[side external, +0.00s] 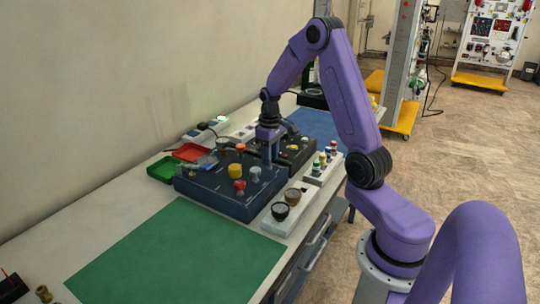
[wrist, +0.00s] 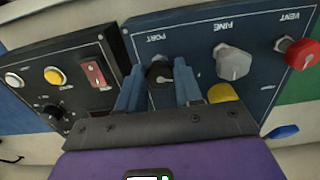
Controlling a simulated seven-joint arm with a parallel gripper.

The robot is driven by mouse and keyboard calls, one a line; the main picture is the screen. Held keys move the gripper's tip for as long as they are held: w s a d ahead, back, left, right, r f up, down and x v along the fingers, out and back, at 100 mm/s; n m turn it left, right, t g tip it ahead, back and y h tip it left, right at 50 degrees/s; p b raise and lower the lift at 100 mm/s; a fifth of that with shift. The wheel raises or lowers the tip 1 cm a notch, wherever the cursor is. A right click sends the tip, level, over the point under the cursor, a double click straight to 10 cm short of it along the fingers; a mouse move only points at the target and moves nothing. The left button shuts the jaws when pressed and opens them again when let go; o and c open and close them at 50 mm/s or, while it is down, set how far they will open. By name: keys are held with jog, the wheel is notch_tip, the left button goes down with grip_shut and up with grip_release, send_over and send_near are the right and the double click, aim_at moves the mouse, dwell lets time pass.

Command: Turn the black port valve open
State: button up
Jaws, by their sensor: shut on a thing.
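The black port valve (wrist: 158,74) is a round black knob with a pale pointer mark, below the PORT label on the dark blue panel (wrist: 190,32) in the wrist view. My gripper (wrist: 160,88) has its two blue fingers on either side of this knob and is shut on it. In the side external view, my gripper (side external: 270,150) points down at the far part of the blue trainer box (side external: 225,196). The black knob is hidden there by the fingers.
On the same panel are a grey knob (wrist: 233,63), a red knob (wrist: 302,53) and a yellow knob (wrist: 222,93). A black panel (wrist: 65,75) with buttons adjoins it. Red (side external: 188,152) and green trays (side external: 163,170) lie behind the box. A green mat (side external: 175,255) leaves clear room in front.

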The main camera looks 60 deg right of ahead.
jog(key=n, duration=0.4)
jog(key=shift+d+n, duration=0.1)
jog(key=shift+n, duration=0.2)
jog(key=n, duration=0.4)
jog(key=shift+w, duration=0.1)
jog(key=shift+n, duration=0.3)
jog(key=o, duration=1)
jog(key=shift+o, duration=0.2)
notch_tip(320, 180, up, 18)
jog(key=shift+f, duration=0.25)
